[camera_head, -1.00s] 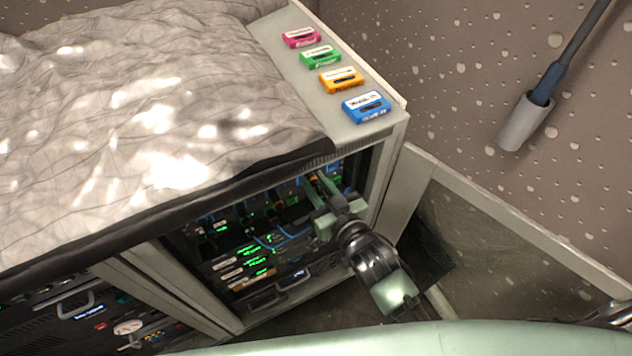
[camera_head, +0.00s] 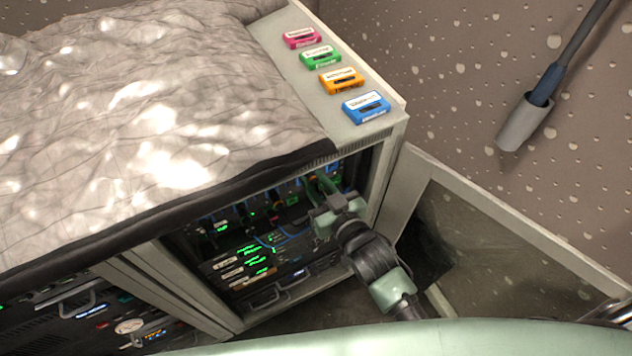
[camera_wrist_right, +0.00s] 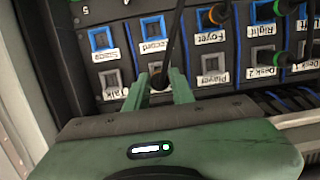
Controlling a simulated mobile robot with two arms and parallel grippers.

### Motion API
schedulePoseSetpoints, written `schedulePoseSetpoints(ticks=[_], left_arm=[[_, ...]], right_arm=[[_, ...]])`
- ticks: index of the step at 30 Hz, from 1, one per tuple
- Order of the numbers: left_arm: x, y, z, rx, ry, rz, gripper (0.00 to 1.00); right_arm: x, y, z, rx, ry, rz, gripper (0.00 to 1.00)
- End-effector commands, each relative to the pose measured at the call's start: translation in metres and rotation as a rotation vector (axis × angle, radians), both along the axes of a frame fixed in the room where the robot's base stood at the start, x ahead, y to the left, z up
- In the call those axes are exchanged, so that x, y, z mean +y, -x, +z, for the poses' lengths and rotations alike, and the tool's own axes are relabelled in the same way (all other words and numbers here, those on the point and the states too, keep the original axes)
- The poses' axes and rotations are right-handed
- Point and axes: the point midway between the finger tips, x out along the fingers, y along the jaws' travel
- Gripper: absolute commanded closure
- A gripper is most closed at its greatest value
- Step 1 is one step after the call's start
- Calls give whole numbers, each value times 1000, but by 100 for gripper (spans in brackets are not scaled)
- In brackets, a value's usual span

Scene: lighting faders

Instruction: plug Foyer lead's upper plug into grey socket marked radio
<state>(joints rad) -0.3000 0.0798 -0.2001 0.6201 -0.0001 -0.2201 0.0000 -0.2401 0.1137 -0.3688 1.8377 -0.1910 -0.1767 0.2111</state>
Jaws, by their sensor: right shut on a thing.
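My right gripper (camera_head: 322,186) reaches into the open rack bay in the head view. In the right wrist view its fingers (camera_wrist_right: 160,88) are shut on a dark plug (camera_wrist_right: 159,80), with a black lead (camera_wrist_right: 175,40) running up from it. The plug is at the grey socket (camera_wrist_right: 155,67) between the ones marked Talk and Player. That socket's label is hidden by the gripper, and I cannot tell whether the plug is seated. The blue socket marked Foyer (camera_wrist_right: 212,17) holds an orange-ringed plug. My left gripper is not in view.
Other grey sockets, Talk (camera_wrist_right: 111,80) and Player (camera_wrist_right: 210,58), flank the fingers. Green-ringed plugs (camera_wrist_right: 301,50) and more leads are at the right. The rack's side post (camera_head: 385,175) and open door (camera_head: 500,215) stand close to my right arm. Coloured cassettes (camera_head: 366,107) lie on top.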

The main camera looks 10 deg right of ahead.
Motion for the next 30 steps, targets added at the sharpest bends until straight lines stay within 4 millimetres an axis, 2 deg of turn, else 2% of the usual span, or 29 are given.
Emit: schedulePoseSetpoints(ticks=[30], left_arm=[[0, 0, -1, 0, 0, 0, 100]], right_arm=[[5, -15, 0, 0, 0, 0, 100]])
